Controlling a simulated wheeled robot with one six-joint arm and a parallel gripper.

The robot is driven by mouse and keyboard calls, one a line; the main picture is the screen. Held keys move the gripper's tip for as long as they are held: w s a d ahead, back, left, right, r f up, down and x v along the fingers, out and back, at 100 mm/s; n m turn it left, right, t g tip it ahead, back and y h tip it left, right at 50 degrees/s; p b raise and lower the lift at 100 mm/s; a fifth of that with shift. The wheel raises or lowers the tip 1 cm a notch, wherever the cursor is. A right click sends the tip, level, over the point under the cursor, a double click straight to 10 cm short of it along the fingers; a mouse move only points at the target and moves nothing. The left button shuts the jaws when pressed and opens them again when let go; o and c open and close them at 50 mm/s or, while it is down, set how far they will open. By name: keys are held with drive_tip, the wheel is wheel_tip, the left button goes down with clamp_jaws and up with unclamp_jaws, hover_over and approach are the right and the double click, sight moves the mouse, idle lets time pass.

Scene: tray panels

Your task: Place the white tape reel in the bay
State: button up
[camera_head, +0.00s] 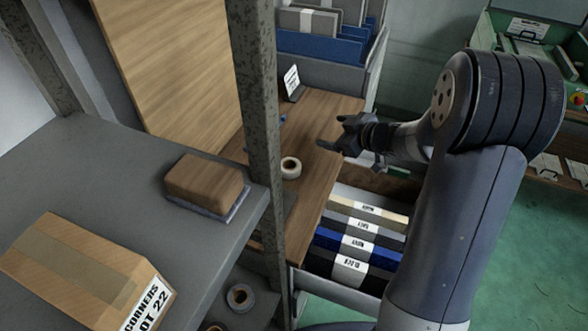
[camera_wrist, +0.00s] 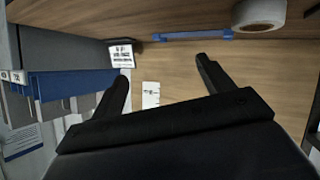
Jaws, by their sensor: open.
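The white tape reel (camera_head: 291,167) lies flat on the wooden bench top, beside the speckled grey post. In the wrist view the reel (camera_wrist: 258,14) is at the upper right, cut by the top edge. My gripper (camera_head: 333,131) is open and empty, to the right of the reel and apart from it. In the wrist view its two fingers (camera_wrist: 162,70) are spread, with bare wood and a white card between them. I cannot tell which spot is the bay; a small sign (camera_head: 291,82) stands at the back of the bench.
A blue strip (camera_wrist: 193,35) lies on the bench near the reel. An open drawer of labelled panels (camera_head: 355,243) is below my arm. The speckled post (camera_head: 258,100) rises left of the reel. A brown block (camera_head: 204,184) and a carton (camera_head: 75,275) sit on the grey shelf.

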drive_tip(key=w+d+r+m+t+h+b, duration=0.2)
drive_tip(key=w+d+r+m+t+h, duration=0.15)
drive_tip(key=w+h, duration=0.35)
drive_tip(key=m+g+b, duration=0.4)
drive_tip(key=g, duration=0.6)
approach(291, 163)
drive_tip(key=x, duration=0.2)
drive_tip(key=s+x, duration=0.1)
drive_tip(key=x, duration=0.4)
drive_tip(key=shift+s+a+f, duration=0.1)
drive_tip(key=shift+a+f, duration=0.2)
drive_tip(key=shift+f, duration=0.15)
drive_tip(key=shift+c, duration=0.4)
drive_tip(key=c, duration=1.1)
